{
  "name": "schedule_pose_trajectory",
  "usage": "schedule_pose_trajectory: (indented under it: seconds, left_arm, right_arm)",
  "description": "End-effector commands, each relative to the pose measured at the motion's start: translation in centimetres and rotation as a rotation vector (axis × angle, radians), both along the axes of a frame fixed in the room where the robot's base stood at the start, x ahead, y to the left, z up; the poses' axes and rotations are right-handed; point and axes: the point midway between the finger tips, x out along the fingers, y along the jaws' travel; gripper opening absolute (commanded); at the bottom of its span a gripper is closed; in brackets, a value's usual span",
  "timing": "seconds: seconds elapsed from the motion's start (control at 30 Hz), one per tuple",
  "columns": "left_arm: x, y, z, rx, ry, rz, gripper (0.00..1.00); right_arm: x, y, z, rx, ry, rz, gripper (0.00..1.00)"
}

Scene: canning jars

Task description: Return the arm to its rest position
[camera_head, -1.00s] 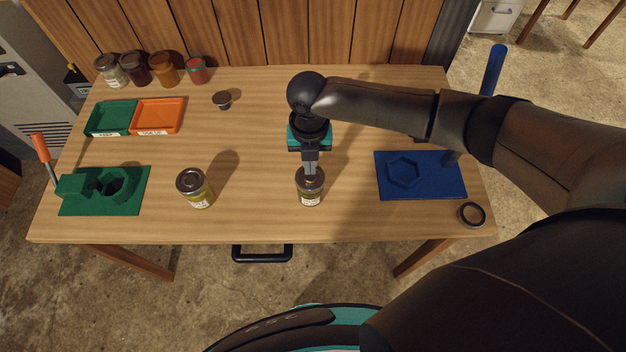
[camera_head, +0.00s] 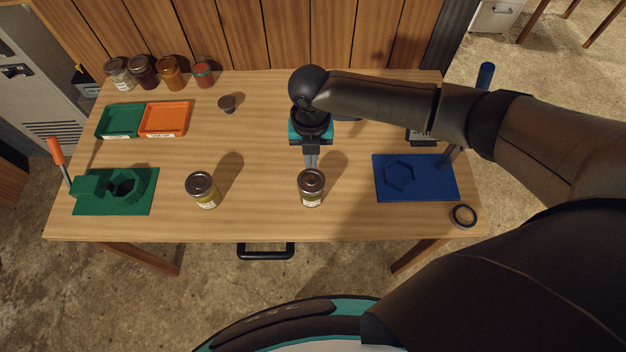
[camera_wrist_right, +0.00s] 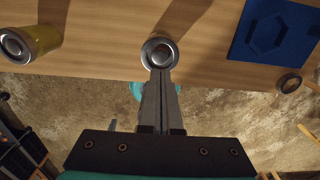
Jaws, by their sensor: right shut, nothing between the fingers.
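My right gripper (camera_head: 311,160) is over the middle of the table, pointing down, behind a lidded jar (camera_head: 311,188) in the head view. The gripper is shut and empty. In the right wrist view its shut fingertips (camera_wrist_right: 160,75) lie just below the jar's round lid (camera_wrist_right: 159,53); I cannot tell whether they touch it. The jar stands upright on the table. My right arm (camera_head: 390,103) reaches in from the right, above the table. My left gripper is not in view.
A second lidded jar (camera_head: 203,190) stands left of the first. A green fixture (camera_head: 140,200) is at left, a blue fixture (camera_head: 415,193) and a dark ring (camera_head: 464,215) at right. Green (camera_head: 120,120) and orange (camera_head: 165,119) trays and several jars (camera_head: 172,73) are at the back left.

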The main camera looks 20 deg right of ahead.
Motion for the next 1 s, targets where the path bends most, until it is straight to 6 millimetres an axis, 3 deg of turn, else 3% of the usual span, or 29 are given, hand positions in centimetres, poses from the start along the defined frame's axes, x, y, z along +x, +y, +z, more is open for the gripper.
schedule_pose_trajectory:
  seconds: [0.3,0.47,0.6,0.73,0.87,1.0]
  left_arm:
    - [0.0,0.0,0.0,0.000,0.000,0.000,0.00]
    - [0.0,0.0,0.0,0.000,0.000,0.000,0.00]
    - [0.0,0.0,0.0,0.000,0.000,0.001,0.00]
    - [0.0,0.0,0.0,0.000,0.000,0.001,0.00]
    - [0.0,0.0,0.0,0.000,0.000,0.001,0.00]
    - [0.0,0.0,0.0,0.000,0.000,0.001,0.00]
  right_arm:
    - [-0.2,0.2,-0.1,0.004,0.001,-0.005,0.00]
    - [-2.0,2.9,-0.4,0.061,0.001,-0.095,0.00]
    - [-4.8,6.8,-0.1,0.162,0.003,-0.306,0.00]
    - [-7.0,9.4,0.8,0.260,0.013,-0.568,0.00]
    - [-8.6,10.5,2.0,0.342,0.032,-0.866,0.00]
    - [-9.9,9.9,3.2,0.409,0.055,-1.225,0.00]
